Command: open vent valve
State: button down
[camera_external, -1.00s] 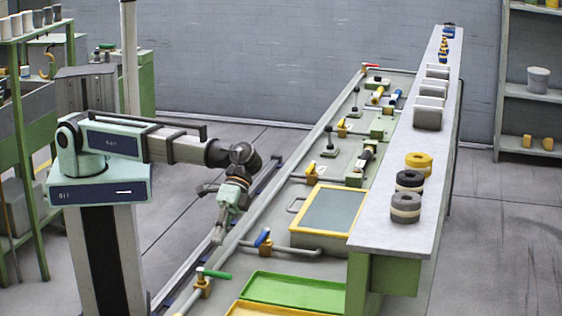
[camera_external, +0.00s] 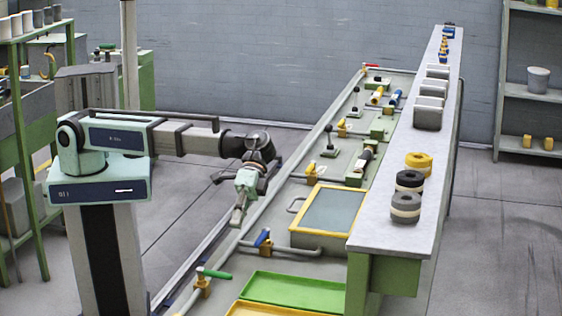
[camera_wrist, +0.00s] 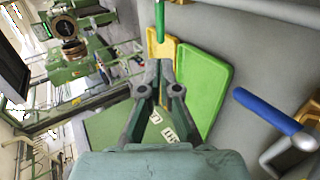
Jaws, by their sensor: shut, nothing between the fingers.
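Several lever valves sit on the pipes of the bench, and I cannot tell by any label which is the vent valve. A green-handled valve (camera_external: 212,275) is at the near left; its green handle (camera_wrist: 160,20) shows at the top of the wrist view. A blue-handled valve (camera_external: 263,239) sits on the bent pipe; its blue handle (camera_wrist: 268,111) is at the right of the wrist view. My gripper (camera_external: 237,221) points down just left of the blue-handled valve, apart from it. In the wrist view its fingertips (camera_wrist: 160,65) are together with nothing between them.
A green tray (camera_external: 290,290) and a yellow tray (camera_external: 262,309) lie at the near end. A yellow-framed box (camera_external: 316,242) stands right of the blue-handled valve. More valves and upright levers (camera_external: 330,143) line the bench behind. A raised shelf (camera_external: 385,230) runs along the right.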

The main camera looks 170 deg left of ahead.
aim_at(216, 274)
jog(key=p+x, duration=0.4)
jog(key=x, duration=0.8)
jog(key=shift+w+d+f, duration=0.1)
